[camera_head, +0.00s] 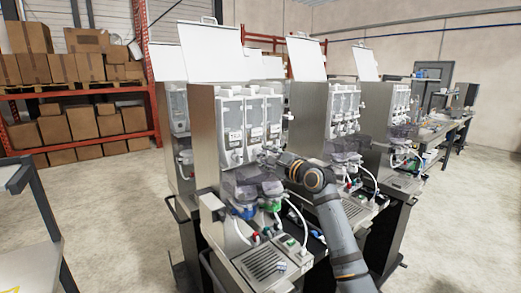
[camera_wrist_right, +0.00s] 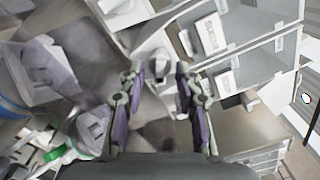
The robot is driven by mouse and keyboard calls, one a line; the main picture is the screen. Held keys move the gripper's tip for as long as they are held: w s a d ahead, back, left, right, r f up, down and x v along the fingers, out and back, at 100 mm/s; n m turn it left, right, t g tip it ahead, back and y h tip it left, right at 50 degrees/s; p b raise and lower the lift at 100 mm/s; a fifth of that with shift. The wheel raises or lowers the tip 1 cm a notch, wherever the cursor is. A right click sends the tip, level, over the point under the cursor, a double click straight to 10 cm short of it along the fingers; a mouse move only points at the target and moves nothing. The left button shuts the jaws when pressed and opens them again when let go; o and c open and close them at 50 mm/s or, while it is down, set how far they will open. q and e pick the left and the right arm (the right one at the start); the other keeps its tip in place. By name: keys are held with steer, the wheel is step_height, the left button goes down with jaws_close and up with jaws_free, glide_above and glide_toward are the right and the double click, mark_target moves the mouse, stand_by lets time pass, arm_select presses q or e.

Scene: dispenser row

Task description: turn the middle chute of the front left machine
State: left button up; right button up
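The front left machine (camera_head: 204,135) is a grey cabinet with several labelled clear canisters (camera_head: 234,137) side by side and small white chutes beneath them. My right gripper (camera_head: 270,157) is at the foot of the canisters, in front of the chute area, and its arm partly covers it. In the right wrist view, my right gripper (camera_wrist_right: 156,72) has its two fingers apart. A pale chute-like part (camera_wrist_right: 160,54) shows in and just beyond the gap; I cannot tell which chute it is, or whether a finger touches it. My left gripper is not in view.
A clear bin with blue and green parts (camera_head: 245,190) sits below the canisters, above a drip tray (camera_head: 262,264) with white hoses. More machines (camera_head: 343,105) stand to the right. Shelves of boxes (camera_head: 70,68) are at the back left. Open floor (camera_head: 115,225) lies left of the machine.

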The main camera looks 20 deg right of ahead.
steer(key=shift+x, duration=1.45)
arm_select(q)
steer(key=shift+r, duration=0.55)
arm_select(e)
steer(key=shift+f, duration=0.1)
jaws_close()
